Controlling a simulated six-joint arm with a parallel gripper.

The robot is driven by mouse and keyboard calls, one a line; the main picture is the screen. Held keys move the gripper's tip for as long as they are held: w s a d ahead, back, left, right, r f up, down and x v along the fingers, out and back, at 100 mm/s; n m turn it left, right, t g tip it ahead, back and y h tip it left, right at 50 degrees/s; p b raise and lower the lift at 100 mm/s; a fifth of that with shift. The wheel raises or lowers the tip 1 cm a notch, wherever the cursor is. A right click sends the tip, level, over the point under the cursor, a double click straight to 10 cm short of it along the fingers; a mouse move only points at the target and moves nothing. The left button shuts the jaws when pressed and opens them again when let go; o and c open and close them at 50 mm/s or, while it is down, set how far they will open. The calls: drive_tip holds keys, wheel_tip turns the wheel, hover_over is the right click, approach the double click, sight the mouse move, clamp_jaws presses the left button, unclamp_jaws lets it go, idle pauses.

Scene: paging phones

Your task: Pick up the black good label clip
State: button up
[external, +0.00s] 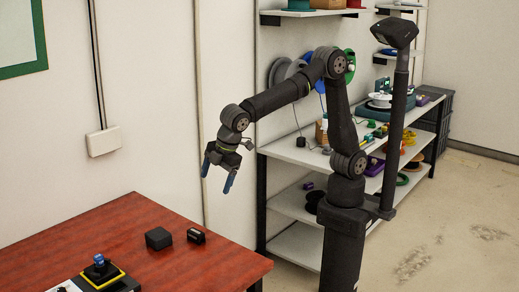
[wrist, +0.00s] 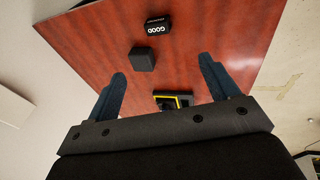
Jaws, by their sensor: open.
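The black clip with a white "GOOD" label (wrist: 158,24) lies on the red-brown table near the top of the wrist view. In the external view, the small black piece at the table's right part (external: 196,237) appears to be this clip; its lettering is too small to read there. My gripper (external: 217,179) is open and empty, raised well above the table and to the upper right of the clip. In the wrist view, its two blue fingers (wrist: 161,66) are spread wide, with the clip beyond their tips and touching neither.
A plain black block (external: 158,238) sits beside the clip, and shows between clip and gripper in the wrist view (wrist: 142,59). A yellow-edged black device with a blue top (external: 103,273) stands at the table's front. Loaded shelves (external: 290,150) stand behind my arm.

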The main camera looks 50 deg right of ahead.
drive_tip(key=w+a+f+g, duration=0.2)
drive_tip(key=w+f+g, duration=0.15)
drive_tip(key=w, duration=0.35)
approach(195, 231)
drive_tip(key=shift+t, duration=0.25)
drive_tip(key=f, duration=0.3)
drive_tip(key=a+f, duration=0.1)
drive_tip(key=f, duration=0.6)
drive_tip(key=shift+s+a, duration=0.35)
drive_tip(key=c, duration=1)
drive_tip(key=shift+c, duration=0.3)
drive_tip(key=shift+r, duration=0.1)
